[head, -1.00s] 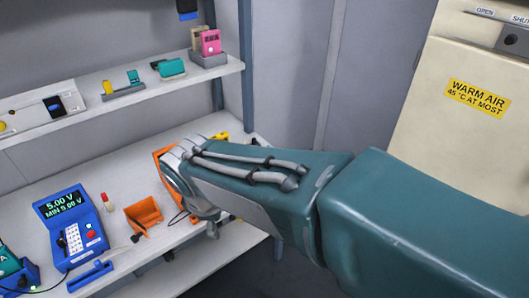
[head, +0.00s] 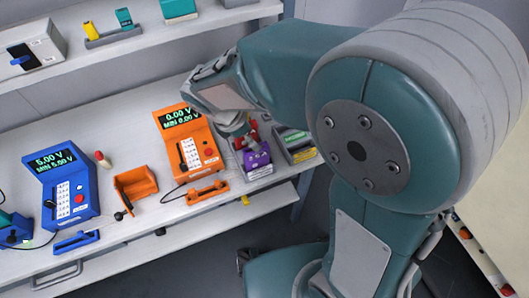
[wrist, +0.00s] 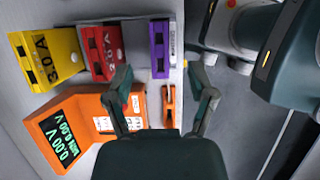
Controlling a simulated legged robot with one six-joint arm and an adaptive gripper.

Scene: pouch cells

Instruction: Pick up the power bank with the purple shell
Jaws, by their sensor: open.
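The power bank with the purple shell (head: 257,158) sits near the front edge of the bench, right of the orange meter. In the wrist view the purple power bank (wrist: 160,46) is at the top, with a pale label along its side. My gripper (wrist: 163,82) is open and empty, its two fingers spread. In the head view my gripper (head: 243,130) is partly hidden by my arm and hangs close to the purple power bank.
A red power bank (wrist: 105,50) and a yellow one (wrist: 45,58) stand left of the purple one. The orange meter (head: 186,140) reads 0.00 V; an orange clamp-like piece (head: 207,192) lies before it. A grey bin (head: 303,155) is to the right. A shelf (head: 140,52) runs above.

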